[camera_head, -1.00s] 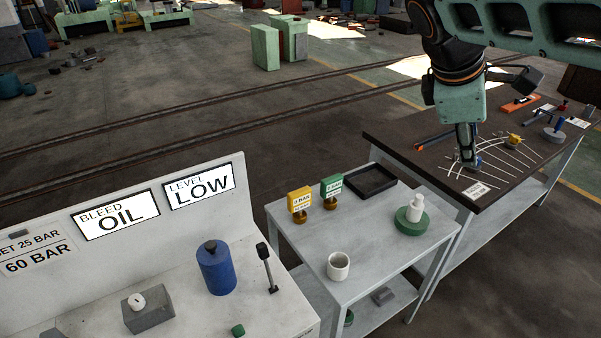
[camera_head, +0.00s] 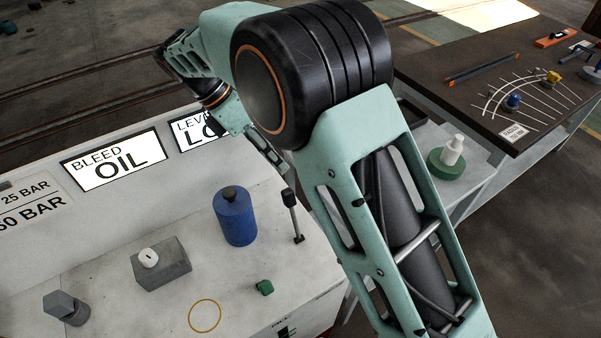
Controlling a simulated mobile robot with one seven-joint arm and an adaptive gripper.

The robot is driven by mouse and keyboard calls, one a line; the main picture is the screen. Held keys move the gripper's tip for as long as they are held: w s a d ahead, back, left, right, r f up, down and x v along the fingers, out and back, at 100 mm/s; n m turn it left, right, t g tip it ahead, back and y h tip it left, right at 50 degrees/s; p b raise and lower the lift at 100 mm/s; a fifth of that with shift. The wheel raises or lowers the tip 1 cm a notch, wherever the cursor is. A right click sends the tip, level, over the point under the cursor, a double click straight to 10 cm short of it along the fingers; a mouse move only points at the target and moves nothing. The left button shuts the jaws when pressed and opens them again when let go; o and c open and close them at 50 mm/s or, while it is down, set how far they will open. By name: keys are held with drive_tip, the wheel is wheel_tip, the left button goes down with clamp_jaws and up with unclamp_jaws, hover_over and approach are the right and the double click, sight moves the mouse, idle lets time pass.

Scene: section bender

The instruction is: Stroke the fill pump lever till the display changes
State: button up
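The pump lever (camera_head: 294,215) is a thin upright lever with a dark grip and a dark foot, near the right end of the pale bench. It leans slightly. My gripper (camera_head: 275,162) hangs just above and behind the lever's grip in the picture. I cannot tell whether they touch, nor how far apart the fingers are. The level display (camera_head: 188,135) is partly hidden by my arm and gripper; "LEV" and "LO" show. The bleed display (camera_head: 115,160) reads "BLEED OIL".
A blue cylinder (camera_head: 235,217) with a dark cap stands left of the lever. A grey block with a white knob (camera_head: 162,263), a green knob (camera_head: 264,287) and a yellow ring (camera_head: 205,316) are on the bench. My arm hides much of the side table, where a green disc (camera_head: 447,166) shows.

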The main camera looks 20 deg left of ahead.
sight(286, 191)
drive_tip(key=shift+n, duration=0.3)
drive_tip(key=d+f, duration=0.1)
drive_tip(key=f, duration=0.3)
drive_tip(key=d+f, duration=0.1)
drive_tip(key=f, duration=0.3)
drive_tip(key=d+f, duration=0.1)
drive_tip(key=f, duration=0.2)
drive_tip(key=shift+s+d+f, duration=0.2)
drive_tip(key=shift+d+f, duration=0.15)
drive_tip(key=shift+f, duration=0.05)
drive_tip(key=shift+c, duration=0.6)
clamp_jaws()
